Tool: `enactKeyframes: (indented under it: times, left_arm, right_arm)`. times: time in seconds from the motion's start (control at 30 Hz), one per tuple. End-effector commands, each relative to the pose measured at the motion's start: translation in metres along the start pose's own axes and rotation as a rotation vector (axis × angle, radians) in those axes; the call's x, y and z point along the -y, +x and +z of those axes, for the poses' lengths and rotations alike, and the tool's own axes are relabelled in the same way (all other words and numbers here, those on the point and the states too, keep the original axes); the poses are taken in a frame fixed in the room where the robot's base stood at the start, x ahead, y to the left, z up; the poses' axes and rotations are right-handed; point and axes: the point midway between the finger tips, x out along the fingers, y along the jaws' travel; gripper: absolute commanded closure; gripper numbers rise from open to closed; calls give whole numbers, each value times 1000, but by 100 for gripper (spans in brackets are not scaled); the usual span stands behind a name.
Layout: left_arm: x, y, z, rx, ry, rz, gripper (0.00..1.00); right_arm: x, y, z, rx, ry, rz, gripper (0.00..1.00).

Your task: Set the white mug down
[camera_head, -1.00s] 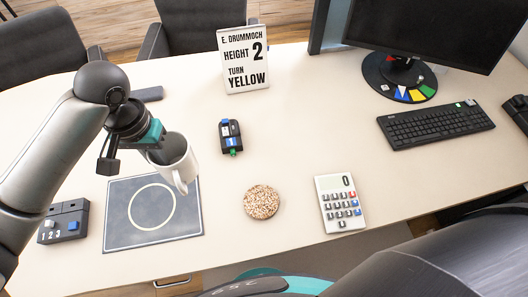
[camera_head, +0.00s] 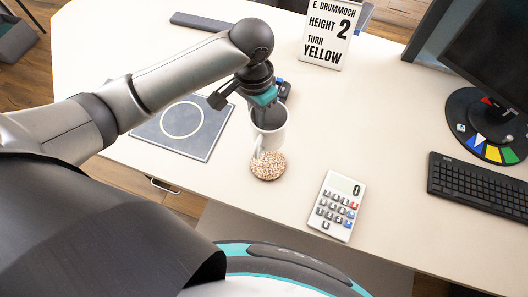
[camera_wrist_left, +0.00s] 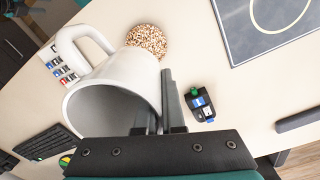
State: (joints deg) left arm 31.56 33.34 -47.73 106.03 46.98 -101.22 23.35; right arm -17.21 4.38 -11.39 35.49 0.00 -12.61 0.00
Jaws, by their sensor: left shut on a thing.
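The white mug (camera_head: 275,136) hangs by its rim from my left gripper (camera_head: 264,102), which is shut on it. In the left wrist view the mug (camera_wrist_left: 128,76) shows its open mouth, with one finger inside the wall and one outside. Its handle points toward the bottom left in the head view. The mug is just behind the round speckled coaster (camera_head: 268,168), overlapping its far edge in the picture. The coaster also shows past the mug in the left wrist view (camera_wrist_left: 148,38). I cannot tell the mug's exact height above the table. My right gripper is not in view.
A grey mat (camera_head: 204,145) with a white circle lies left of the mug. A calculator (camera_head: 337,207) lies to the right. A small black device (camera_wrist_left: 200,104) is close to the mug. A keyboard (camera_head: 480,187) is at the right.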

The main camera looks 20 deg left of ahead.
Motion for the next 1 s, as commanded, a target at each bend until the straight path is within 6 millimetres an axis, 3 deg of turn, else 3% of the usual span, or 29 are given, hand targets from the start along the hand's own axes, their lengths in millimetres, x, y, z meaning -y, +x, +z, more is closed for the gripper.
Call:
enactKeyframes:
  times: [0.1,0.3,0.57,0.83,1.0]
  left_arm:
    - [0,37,1,2,-1,1,100]
    - [1,82,0,1,-1,1,100]
    - [2,103,-1,-3,1,1,100]
    - [2,140,-1,-1,0,1,100]
    - [2,142,-1,-4,1,1,100]
  right_arm:
    - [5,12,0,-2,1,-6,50]
    - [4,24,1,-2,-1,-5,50]
    - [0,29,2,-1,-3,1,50]
    - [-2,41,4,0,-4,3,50]
    - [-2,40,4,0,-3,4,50]
